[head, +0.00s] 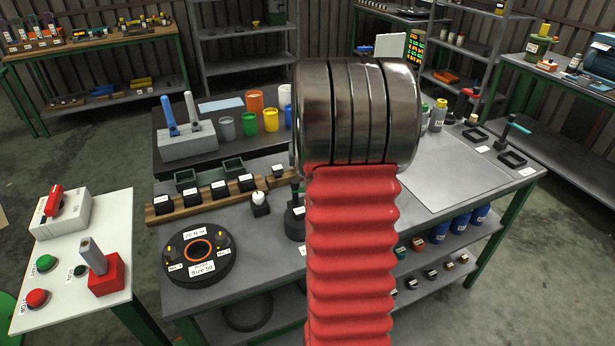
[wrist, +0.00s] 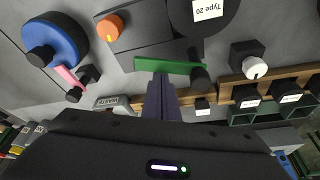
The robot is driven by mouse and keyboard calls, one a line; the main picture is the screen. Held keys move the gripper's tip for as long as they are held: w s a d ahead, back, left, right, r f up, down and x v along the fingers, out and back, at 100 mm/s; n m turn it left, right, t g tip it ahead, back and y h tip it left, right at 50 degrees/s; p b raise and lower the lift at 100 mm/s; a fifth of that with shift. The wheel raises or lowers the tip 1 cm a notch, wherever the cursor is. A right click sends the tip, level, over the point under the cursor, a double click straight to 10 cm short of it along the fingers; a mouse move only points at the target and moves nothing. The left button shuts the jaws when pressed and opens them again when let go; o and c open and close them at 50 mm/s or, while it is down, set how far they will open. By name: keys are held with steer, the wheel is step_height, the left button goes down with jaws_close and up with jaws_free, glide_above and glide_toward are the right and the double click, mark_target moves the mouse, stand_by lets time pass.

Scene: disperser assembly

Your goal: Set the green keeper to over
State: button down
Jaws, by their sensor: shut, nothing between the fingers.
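The green keeper (wrist: 184,67) is a flat green bar in the wrist view, lying across the near edge of a dark block (wrist: 150,28). A black knob (wrist: 201,79) sits by its right end. My gripper (wrist: 161,82) is shut and empty, its dark fingers reaching up to the bar's left half. I cannot tell whether the fingertips touch the bar. In the head view my arm hides the gripper and most of the block's surroundings.
In the wrist view an orange knob (wrist: 110,27) and a blue round part (wrist: 56,40) with a pink lever (wrist: 68,76) lie left. A "Type 20" part (wrist: 203,27) stands close behind the keeper. A white-topped black block (wrist: 250,60) and a wooden rack (wrist: 290,77) are right.

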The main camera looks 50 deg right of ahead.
steer(key=shift+s+a, duration=0.5)
steer(key=shift+s, duration=0.25)
steer(key=shift+s+a+m+g+h, duration=0.15)
steer(key=shift+s+a+m+g, duration=0.15)
steer(key=shift+m, duration=0.45)
steer(key=shift+s+a+m+g+h, duration=0.2)
steer(key=shift+a+m, duration=0.15)
steer(key=shift+m, duration=0.4)
steer(key=shift+s+a, duration=0.15)
steer(key=shift+a, duration=0.2)
steer(key=a+m, duration=0.1)
steer(key=m, duration=0.1)
steer(key=a+m+g, duration=0.1)
steer(key=m, duration=0.1)
steer(key=shift+s+a+m, duration=0.15)
steer(key=shift+a+m, duration=0.15)
steer(key=shift+a, duration=0.25)
steer(key=shift+d, duration=0.15)
